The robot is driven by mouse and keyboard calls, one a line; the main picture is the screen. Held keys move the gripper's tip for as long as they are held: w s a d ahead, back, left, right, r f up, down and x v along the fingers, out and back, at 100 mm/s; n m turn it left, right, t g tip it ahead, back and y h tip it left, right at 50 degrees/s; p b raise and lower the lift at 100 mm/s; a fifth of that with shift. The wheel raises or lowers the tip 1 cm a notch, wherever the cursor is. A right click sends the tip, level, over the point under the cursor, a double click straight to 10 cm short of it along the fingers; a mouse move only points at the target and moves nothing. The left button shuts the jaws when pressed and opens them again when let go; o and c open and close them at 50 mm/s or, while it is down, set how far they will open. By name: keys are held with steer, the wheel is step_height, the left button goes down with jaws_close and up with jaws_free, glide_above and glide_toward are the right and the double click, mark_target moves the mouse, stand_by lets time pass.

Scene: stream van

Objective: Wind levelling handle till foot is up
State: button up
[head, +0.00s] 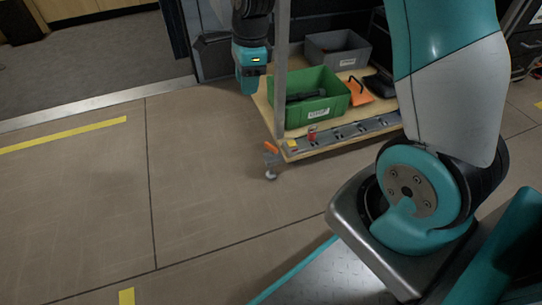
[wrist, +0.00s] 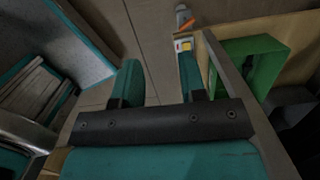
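The levelling handle (head: 271,147) is a small orange lever at the near left corner of a wooden trolley base. Below it is the grey foot (head: 271,174), close to the floor; I cannot tell whether it touches. In the wrist view the orange handle (wrist: 187,24) shows beyond the right fingertip. My gripper (head: 249,86) hangs above and left of the trolley corner in the head view, apart from the handle. In the wrist view my gripper (wrist: 159,64) has its two teal fingers spread with nothing between them.
The trolley deck (head: 262,104) carries a green bin (head: 328,112), a grey bin (head: 318,50) and an orange object (head: 359,93). A grey upright post (head: 281,70) rises at its near left corner. A red piece (head: 312,134) is on its front edge. The floor to the left is clear.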

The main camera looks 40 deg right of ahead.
mark_target(271, 145)
steer(key=w+d+f+m+h+b, duration=0.1)
steer(key=w+d+f+m+b, duration=0.1)
steer(key=d+f+m, duration=0.5)
steer(key=w+d+f+m+b, duration=0.2)
steer(key=d+f+m, duration=0.15)
steer(key=f, duration=0.45)
steer(key=shift+m+g, duration=0.3)
steer(key=shift+m, duration=0.25)
steer(key=f+b, duration=0.3)
steer(key=f, duration=0.2)
steer(key=f+b, duration=0.4)
steer(key=f, duration=0.2)
steer(key=f+b, duration=0.3)
steer(key=f, duration=0.3)
steer(key=shift+a+f, duration=0.15)
steer(key=shift+a, duration=0.25)
jaws_close()
